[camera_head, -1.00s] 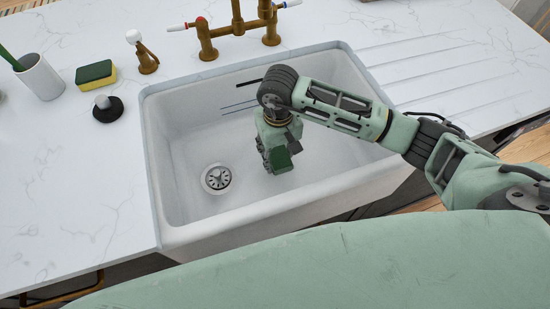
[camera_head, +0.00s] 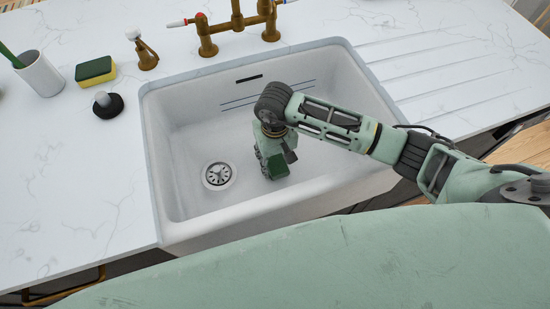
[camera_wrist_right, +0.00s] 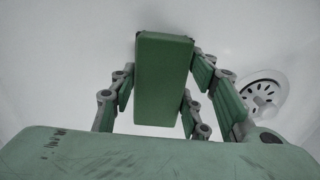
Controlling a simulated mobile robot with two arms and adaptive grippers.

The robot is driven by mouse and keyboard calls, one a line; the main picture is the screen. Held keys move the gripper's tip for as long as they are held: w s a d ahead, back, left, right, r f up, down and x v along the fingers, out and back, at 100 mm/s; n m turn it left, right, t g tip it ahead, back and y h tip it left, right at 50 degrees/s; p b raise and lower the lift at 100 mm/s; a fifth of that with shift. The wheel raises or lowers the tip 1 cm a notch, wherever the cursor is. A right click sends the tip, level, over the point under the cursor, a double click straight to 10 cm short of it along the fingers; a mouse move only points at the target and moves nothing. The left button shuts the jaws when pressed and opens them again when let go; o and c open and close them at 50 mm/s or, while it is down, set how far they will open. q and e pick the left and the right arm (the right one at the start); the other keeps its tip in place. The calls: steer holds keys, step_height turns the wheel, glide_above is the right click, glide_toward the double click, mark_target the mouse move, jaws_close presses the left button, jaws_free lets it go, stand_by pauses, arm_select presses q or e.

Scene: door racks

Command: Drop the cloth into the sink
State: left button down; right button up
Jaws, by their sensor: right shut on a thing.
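My right gripper (camera_head: 272,160) is low inside the white sink (camera_head: 185,125), right of the drain, pointing down. It is shut on a dark green, block-shaped thing (camera_head: 278,165), which also shows between its fingers in the right wrist view (camera_wrist_right: 163,80). No loose or draped cloth shows, and I cannot tell whether this green thing is the cloth. Whether it touches the sink floor is unclear. My left gripper is not in view.
The drain (camera_head: 217,175) lies in the left part of the sink. A brass tap (camera_head: 237,25) stands behind it. The right drainboard is clear.

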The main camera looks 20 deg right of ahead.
mark_target(275, 159)
steer(key=shift+f+b, duration=0.3)
steer(key=o, duration=1.1)
step_height(275, 159, up, 2)
steer(key=shift+p, duration=1.25)
step_height(275, 159, up, 11)
steer(key=b, duration=0.3)
steer(key=shift+r, duration=0.15)
